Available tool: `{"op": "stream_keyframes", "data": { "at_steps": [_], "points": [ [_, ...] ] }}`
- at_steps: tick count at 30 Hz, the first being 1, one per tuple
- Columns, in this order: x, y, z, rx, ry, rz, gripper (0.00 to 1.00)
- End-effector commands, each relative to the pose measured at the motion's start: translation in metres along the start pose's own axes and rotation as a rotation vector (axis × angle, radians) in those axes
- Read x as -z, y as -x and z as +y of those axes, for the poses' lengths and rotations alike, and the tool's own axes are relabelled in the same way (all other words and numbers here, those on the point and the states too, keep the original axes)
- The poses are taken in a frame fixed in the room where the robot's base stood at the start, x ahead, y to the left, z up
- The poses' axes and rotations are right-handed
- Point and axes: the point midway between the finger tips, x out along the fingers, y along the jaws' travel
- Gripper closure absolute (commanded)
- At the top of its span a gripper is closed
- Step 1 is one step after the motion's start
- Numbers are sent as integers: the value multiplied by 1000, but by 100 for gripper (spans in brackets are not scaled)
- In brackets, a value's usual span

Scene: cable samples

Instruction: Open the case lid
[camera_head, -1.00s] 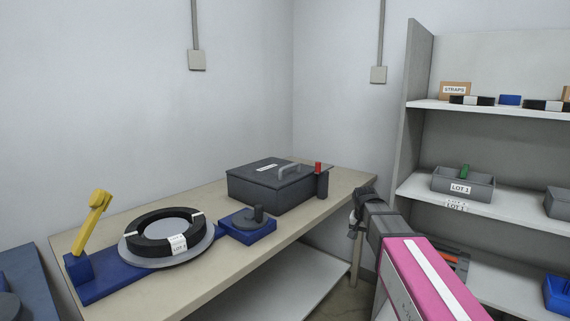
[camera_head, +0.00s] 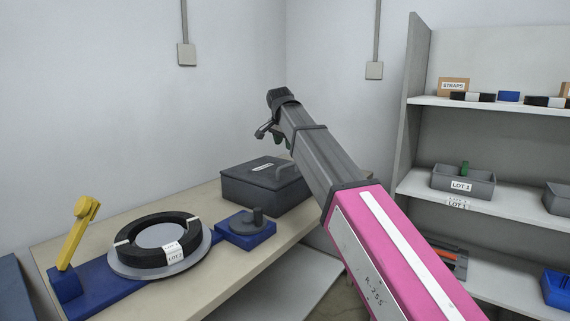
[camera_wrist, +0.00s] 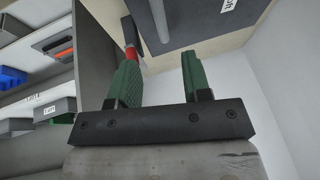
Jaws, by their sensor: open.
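The dark grey case (camera_head: 243,190) stands on the bench with its lid (camera_head: 248,170) down. The grey lid handle (camera_head: 285,173) is partly hidden behind my arm in the head view. In the wrist view the handle (camera_wrist: 160,20) crosses the top edge, beyond my fingertips and apart from them. My gripper (camera_head: 266,130) is above the case in the head view. Its two green fingers are spread with nothing between them in the wrist view (camera_wrist: 159,68). A dark post with a red top (camera_wrist: 131,57) shows near the left finger; my arm hides it in the head view.
A blue block with a dark peg (camera_head: 246,225) sits just in front of the case. Left of it are a cable coil on a round plate (camera_head: 150,240) and a yellow lever (camera_head: 78,232). Shelves with bins (camera_head: 462,182) stand at the right. Walls close off the back.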

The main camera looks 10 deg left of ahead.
Motion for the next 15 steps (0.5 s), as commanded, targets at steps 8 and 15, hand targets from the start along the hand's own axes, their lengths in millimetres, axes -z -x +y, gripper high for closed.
{"op": "stream_keyframes", "data": {
  "at_steps": [8, 15],
  "points": [
    [0, -39, 0, -1, 1, -1, 56],
    [0, -80, 0, -2, 2, -2, 56]
  ]
}}
